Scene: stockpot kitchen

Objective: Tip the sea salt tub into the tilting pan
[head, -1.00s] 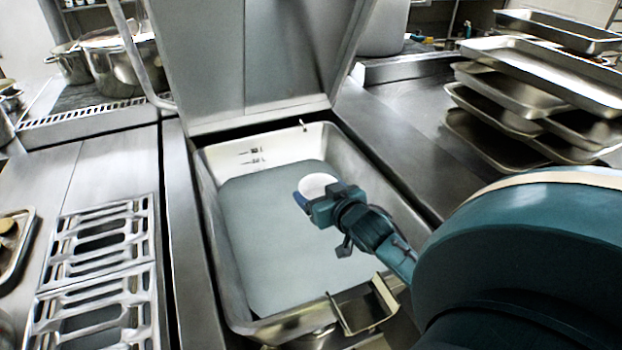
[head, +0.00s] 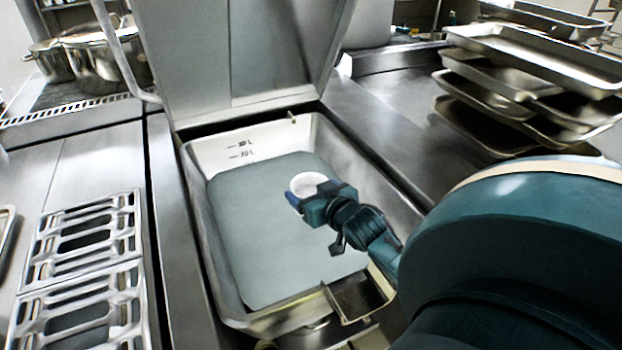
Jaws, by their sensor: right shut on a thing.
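The tilting pan (head: 202,205) is a deep steel basin in the middle of the head view. Its lid (head: 235,60) stands open at the back. A flat grey-blue surface fills its lower part. My right gripper (head: 305,200) reaches in from the right over the pan and is shut on a small white round tub, the sea salt tub (head: 312,183). The tub is tilted, with its round rim facing the camera. Its lower side is hidden by the gripper. I cannot tell whether any salt is falling. My left gripper is not in view.
Steel trays (head: 530,75) are stacked on the counter at the right. A slotted metal rack (head: 85,240) lies on the left counter. Steel pots (head: 95,60) stand at the back left. A pouring spout (head: 358,300) juts from the pan's front right corner.

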